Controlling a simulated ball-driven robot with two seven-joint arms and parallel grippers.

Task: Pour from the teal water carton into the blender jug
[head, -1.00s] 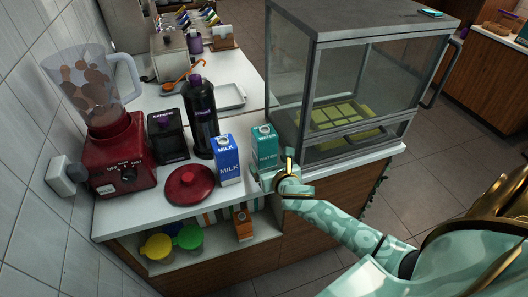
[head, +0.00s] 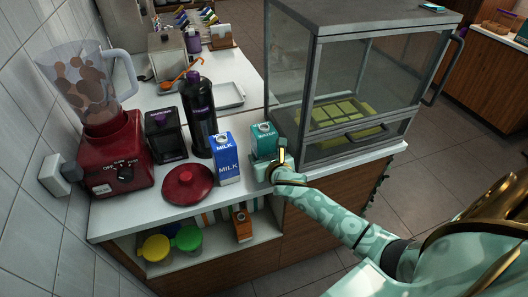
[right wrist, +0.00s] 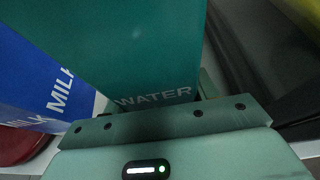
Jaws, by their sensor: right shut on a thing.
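The teal water carton (head: 263,139) stands upright on the white counter, between the milk carton and the glass case. It fills much of the right wrist view (right wrist: 140,50). My right gripper (head: 276,166) is shut on the water carton, low on its body; the fingertips are mostly hidden. The blender jug (head: 92,85) is clear with brown round shapes on or in it. It sits on the red blender base (head: 116,160) at the far left, its top open and its handle to the right. My left gripper is not in view.
A blue milk carton (head: 226,160) stands just left of the water carton. A red lid (head: 188,184) lies in front. A dark bottle (head: 200,115) and a black container (head: 166,135) stand between the blender and cartons. A glass case (head: 350,80) is close on the right.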

